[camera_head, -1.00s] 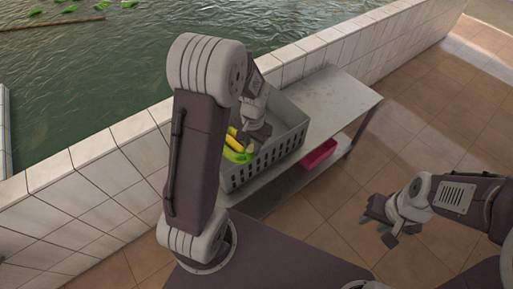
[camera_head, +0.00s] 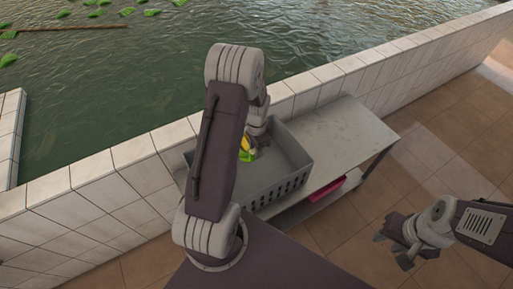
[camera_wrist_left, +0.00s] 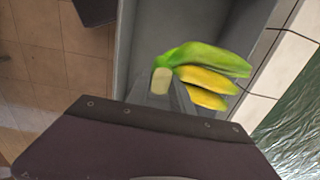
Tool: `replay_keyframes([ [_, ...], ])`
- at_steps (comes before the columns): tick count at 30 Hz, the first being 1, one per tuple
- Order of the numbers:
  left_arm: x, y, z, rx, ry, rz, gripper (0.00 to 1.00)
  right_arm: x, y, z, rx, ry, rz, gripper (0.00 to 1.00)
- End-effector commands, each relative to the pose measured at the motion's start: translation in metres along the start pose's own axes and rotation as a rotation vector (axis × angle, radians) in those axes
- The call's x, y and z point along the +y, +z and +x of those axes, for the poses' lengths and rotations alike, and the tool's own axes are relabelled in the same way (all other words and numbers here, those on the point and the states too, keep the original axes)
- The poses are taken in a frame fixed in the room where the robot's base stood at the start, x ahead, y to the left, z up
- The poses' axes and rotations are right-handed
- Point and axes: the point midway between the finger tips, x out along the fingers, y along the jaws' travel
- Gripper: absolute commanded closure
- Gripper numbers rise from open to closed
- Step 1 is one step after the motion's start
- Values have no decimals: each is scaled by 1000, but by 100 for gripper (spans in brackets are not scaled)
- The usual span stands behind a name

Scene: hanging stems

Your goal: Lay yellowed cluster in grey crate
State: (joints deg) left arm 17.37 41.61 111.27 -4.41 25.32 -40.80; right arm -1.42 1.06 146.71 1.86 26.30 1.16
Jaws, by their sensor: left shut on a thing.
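The yellowed cluster (camera_wrist_left: 205,82) is a small bunch of bananas, green on one side and yellow on the others, with a pale cut stem. My left gripper (camera_wrist_left: 158,98) is shut on it near the stem end. My left gripper there (camera_head: 252,138) is mostly hidden by the arm. I cannot tell whether the cluster touches the crate floor. My right gripper (camera_head: 408,252) hangs empty over the tiled floor, its fingers apart.
The crate stands on a grey metal table (camera_head: 345,135) along a white tiled wall (camera_head: 115,173). A pink-red bin (camera_head: 327,188) sits on the lower shelf. Water with green leaf-like pieces (camera_head: 97,12) and a brown pole (camera_head: 70,30) lies beyond the wall.

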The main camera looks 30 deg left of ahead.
Motion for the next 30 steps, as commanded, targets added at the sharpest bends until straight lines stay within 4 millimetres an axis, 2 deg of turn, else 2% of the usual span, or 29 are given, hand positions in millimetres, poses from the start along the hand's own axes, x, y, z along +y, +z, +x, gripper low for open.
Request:
replay_keyframes([
  [1,0,-1,11,3,-3,1,100,0,1,11,0,0,0,64],
  [3,0,-1,21,3,-3,0,100,0,2,19,0,0,0,64],
  [30,5,-1,132,3,-3,0,100,2,12,115,0,0,0,64],
])
